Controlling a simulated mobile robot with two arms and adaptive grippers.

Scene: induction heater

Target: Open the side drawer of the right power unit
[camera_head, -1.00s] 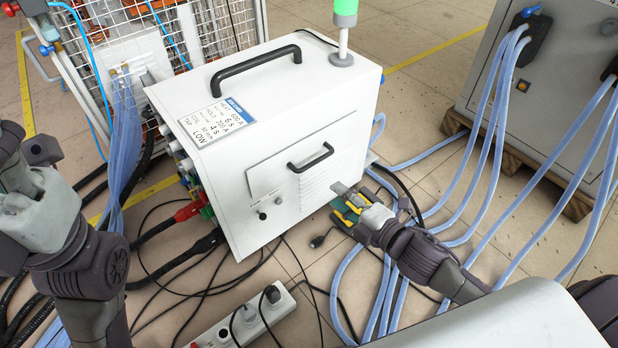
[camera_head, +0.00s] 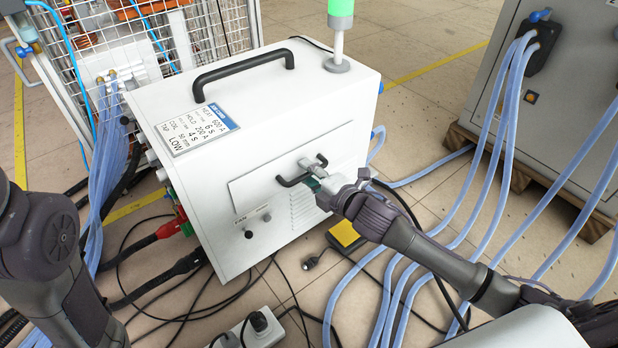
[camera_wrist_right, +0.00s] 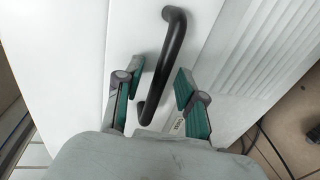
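The white power unit (camera_head: 270,110) stands in the middle of the head view, with a black carry handle on top. Its side drawer (camera_head: 255,182) is a flat panel that looks flush with the side wall. The black drawer handle (camera_head: 287,182) is partly hidden by my right gripper (camera_head: 312,175). In the right wrist view the handle (camera_wrist_right: 173,55) runs between the two green-padded fingers of the right gripper (camera_wrist_right: 151,92), with a gap to each side. That gripper is open around it. My left arm is at the left edge of the head view; its gripper is out of frame.
Two knobs (camera_head: 257,226) sit below the drawer. A yellow pedal (camera_head: 344,235) and loose cables lie on the floor. Blue hoses (camera_head: 480,170) run to a grey cabinet (camera_head: 560,90) at right. A power strip (camera_head: 262,328) lies in front.

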